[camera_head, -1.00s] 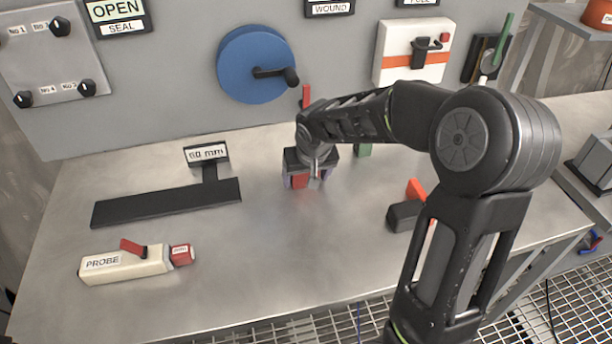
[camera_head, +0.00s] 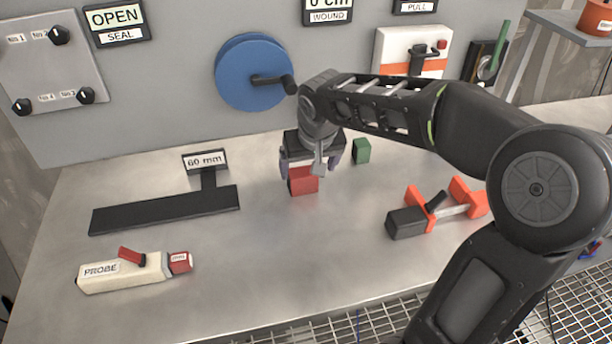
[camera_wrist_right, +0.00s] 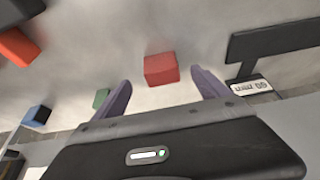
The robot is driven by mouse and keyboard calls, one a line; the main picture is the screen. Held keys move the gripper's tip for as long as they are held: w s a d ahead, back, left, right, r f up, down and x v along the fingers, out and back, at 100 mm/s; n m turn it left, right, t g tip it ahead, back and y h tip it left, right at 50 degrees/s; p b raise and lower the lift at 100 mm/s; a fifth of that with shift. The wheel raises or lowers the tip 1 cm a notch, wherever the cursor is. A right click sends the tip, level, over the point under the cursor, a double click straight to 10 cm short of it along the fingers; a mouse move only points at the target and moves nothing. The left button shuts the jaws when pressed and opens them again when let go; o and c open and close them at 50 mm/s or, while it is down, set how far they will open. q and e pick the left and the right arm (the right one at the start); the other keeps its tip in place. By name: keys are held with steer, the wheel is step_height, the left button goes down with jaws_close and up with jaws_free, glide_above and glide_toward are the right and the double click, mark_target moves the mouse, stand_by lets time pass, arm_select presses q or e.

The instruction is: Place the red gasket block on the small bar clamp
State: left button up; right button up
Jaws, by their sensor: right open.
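The red gasket block (camera_head: 303,181) sits on the steel bench in front of the wall panel. My right gripper (camera_head: 309,168) is open just above and behind it, one finger on each side. In the right wrist view the block (camera_wrist_right: 161,69) lies beyond the open fingertips, with clear gaps to both fingers. The small bar clamp (camera_head: 447,212), with orange-red jaws, a metal bar and a black grip, lies on the bench to the right of the block. My left gripper is out of view.
A green block (camera_head: 361,151) stands behind and right of the red one. A black plate with a 60 mm label (camera_head: 165,210) and a probe (camera_head: 125,272) lie to the left. A blue reel (camera_head: 252,75) is on the wall. The bench between block and clamp is clear.

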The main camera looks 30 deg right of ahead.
steer(key=shift+v, duration=1.4)
